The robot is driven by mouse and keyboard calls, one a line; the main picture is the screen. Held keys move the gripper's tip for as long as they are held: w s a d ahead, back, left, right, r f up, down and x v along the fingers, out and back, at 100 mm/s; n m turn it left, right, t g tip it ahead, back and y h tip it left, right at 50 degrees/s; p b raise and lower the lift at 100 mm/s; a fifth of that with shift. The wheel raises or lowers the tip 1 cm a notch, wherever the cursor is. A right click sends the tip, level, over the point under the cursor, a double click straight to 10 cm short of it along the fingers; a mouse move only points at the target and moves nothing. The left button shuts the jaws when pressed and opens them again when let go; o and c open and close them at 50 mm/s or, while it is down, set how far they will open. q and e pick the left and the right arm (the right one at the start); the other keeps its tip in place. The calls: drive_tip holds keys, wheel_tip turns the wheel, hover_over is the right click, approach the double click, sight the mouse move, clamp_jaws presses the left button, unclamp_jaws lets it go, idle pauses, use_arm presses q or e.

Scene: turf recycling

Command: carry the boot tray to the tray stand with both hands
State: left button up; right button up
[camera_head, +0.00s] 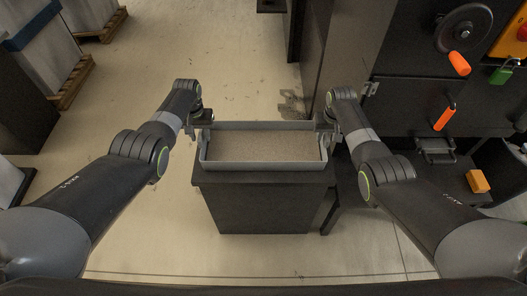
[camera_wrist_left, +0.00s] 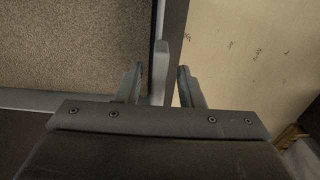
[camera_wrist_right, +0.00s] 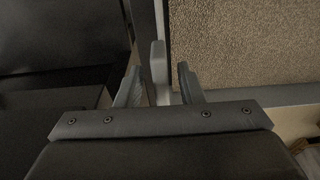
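The boot tray (camera_head: 263,166) is a grey, shallow rectangular tray with a brown, grainy inside. It sits level on top of a dark box-shaped stand (camera_head: 262,205) in the middle of the head view. My left gripper (camera_head: 204,120) is at the tray's left end, and my right gripper (camera_head: 325,124) is at its right end. In the left wrist view, the open fingers straddle a grey upright tab (camera_wrist_left: 160,70), with gaps on both sides. In the right wrist view, the open fingers likewise straddle a grey tab (camera_wrist_right: 158,70), with gaps. I cannot tell which support is the task's tray stand.
A dark machine with a handwheel (camera_head: 464,29), orange handles (camera_head: 445,116) and a green padlock (camera_head: 502,74) stands close on the right. An orange block (camera_head: 478,181) lies at the lower right. Pallets (camera_head: 72,82) with grey slabs stand far left. The floor (camera_head: 200,60) left of the tray is clear.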

idle(0.3)
drive_tip(key=shift+r, duration=0.1)
use_arm(q)
wheel_tip(320, 180, up, 12)
use_arm(e)
wheel_tip(320, 180, up, 12)
drive_tip(key=s, duration=0.1)
drive_tip(key=shift+s, duration=0.2)
idle(0.8)
use_arm(q)
drive_tip(key=shift+f, duration=0.15)
use_arm(e)
drive_tip(key=shift+f, duration=0.3)
